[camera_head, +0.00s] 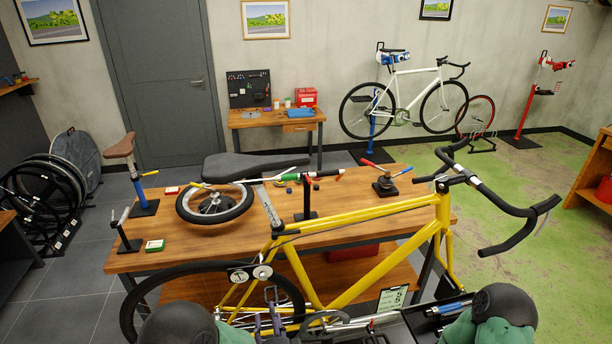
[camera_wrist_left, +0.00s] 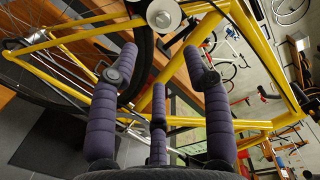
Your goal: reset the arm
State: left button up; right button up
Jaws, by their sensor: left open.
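My left gripper (camera_head: 268,319) is low in the middle of the head view, in front of the yellow bike (camera_head: 345,217). Its purple padded fingers are spread and empty in the left wrist view (camera_wrist_left: 160,68). There the fingers point toward the yellow frame (camera_wrist_left: 158,103), which crosses behind them. A round metal part (camera_wrist_left: 163,14) of the bike shows above the gap between the fingers. I cannot tell from these views whether any finger touches the bike. My right gripper cannot be made out.
A black tray with tools (camera_head: 420,323) is close in front, right of the gripper. Green floor (camera_head: 505,180) is open at right.

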pick_arm(q)
notch_tip(320, 180, down, 20)
jog(key=s+d+n+g+h+b, duration=0.2)
jog(key=s+n+g+h+b, duration=0.1)
jog(key=n+g+h, duration=0.5)
jog(key=s+f+n+g+h+b, duration=0.1)
jog(key=s+f+n+g, duration=0.3)
jog(key=s, duration=0.4)
jog(key=s+d+f+n+g+b, duration=0.1)
jog(key=s+f+n+g, duration=0.3)
jog(key=s+f+n, duration=0.3)
jog(key=shift+s+d+f+n+h+b, duration=0.35)
jog(key=shift+s+f, duration=0.25)
jog(key=shift+s, duration=0.35)
